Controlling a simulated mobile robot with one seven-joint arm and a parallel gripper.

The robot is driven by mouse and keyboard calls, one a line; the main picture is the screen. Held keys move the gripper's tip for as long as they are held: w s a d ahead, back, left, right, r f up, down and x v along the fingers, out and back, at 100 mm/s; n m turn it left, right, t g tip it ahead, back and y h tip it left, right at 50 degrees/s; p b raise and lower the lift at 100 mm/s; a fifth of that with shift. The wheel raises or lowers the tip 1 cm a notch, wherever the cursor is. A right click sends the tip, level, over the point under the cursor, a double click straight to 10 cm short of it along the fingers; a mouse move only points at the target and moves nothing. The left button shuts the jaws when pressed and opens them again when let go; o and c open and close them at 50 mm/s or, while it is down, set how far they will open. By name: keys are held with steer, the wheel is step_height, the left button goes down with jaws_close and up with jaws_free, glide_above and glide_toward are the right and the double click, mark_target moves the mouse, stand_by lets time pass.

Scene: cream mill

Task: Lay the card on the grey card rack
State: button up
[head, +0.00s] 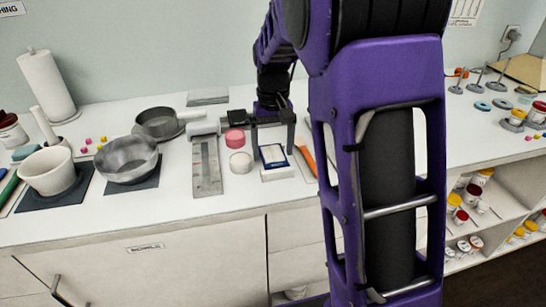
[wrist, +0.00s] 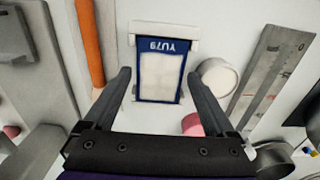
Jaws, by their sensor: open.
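The card (head: 272,155) is white with a dark blue border and printed lettering. It rests on a small white holder (head: 278,174) with a raised front lip; the wrist view shows the card (wrist: 160,78) too. My gripper (head: 272,147) is open and empty. In the wrist view my gripper's fingers (wrist: 159,75) appear on either side of the card; their height over it is unclear. A flat grey piece (head: 208,97) lies at the back by the wall, and grey slabs (wrist: 40,45) show left in the wrist view. I cannot tell which is the grey card rack.
An orange-handled tool (head: 306,160) lies close right of the card. A white round tub (head: 240,162), a pink tub (head: 235,138) and a grey marked instrument (head: 207,170) stand to the left. Pans and a cream pot (head: 50,171) are farther left. My arm hides the counter's middle right.

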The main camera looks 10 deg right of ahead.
steer(key=shift+r, duration=0.1)
steer(key=c, duration=1.3)
